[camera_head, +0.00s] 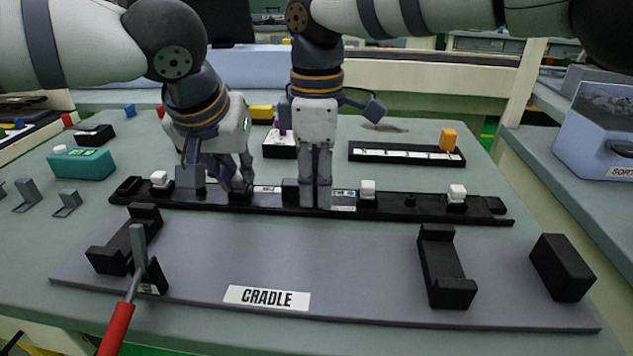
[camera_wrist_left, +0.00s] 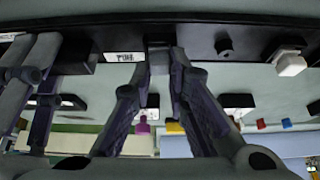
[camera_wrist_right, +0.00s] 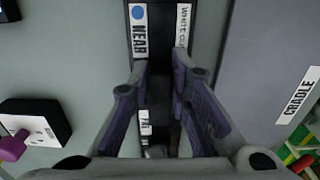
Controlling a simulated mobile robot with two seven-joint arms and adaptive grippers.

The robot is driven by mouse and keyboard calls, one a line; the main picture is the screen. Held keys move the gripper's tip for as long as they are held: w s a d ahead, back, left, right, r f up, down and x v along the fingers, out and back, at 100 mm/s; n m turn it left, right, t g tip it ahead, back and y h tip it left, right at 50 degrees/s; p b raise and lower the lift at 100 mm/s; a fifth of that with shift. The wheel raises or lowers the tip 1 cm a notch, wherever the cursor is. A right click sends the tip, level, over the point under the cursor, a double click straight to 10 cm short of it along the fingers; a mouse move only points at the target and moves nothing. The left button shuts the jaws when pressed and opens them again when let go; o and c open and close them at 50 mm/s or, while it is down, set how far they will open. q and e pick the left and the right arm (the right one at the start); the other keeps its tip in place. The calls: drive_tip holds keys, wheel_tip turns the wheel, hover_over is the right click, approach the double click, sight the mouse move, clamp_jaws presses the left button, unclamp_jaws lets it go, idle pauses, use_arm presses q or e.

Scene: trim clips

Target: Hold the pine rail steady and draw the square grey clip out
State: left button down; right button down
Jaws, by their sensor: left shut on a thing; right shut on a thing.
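The pine rail (camera_head: 385,207) is a long black bar lying across the table behind the cradle board; its "PINE" label (camera_wrist_left: 124,57) shows in the left wrist view. My left gripper (camera_head: 240,188) is further left, shut on a small dark grey piece, the square grey clip (camera_wrist_left: 159,63), at the rail. The fingers cover much of the clip; I cannot tell how far it sits in the rail.
White clips (camera_head: 368,190) stand along the rail. The grey cradle board (camera_head: 350,270) in front has black holders (camera_head: 445,270) and a red-handled tool (camera_head: 118,325). A black block (camera_head: 562,267) stands right. A labelled tray (camera_head: 405,153) lies behind. The board's middle is clear.

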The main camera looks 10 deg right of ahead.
use_arm(q)
drive_tip(key=shift+r, duration=0.35)
use_arm(e)
drive_tip(key=shift+s+f, duration=0.15)
drive_tip(key=shift+f, duration=0.4)
use_arm(q)
drive_tip(key=shift+r, duration=2.9)
use_arm(e)
drive_tip(key=c, duration=1.4)
unclamp_jaws()
use_arm(q)
drive_tip(key=shift+w, duration=0.1)
use_arm(e)
drive_tip(key=shift+r, duration=0.25)
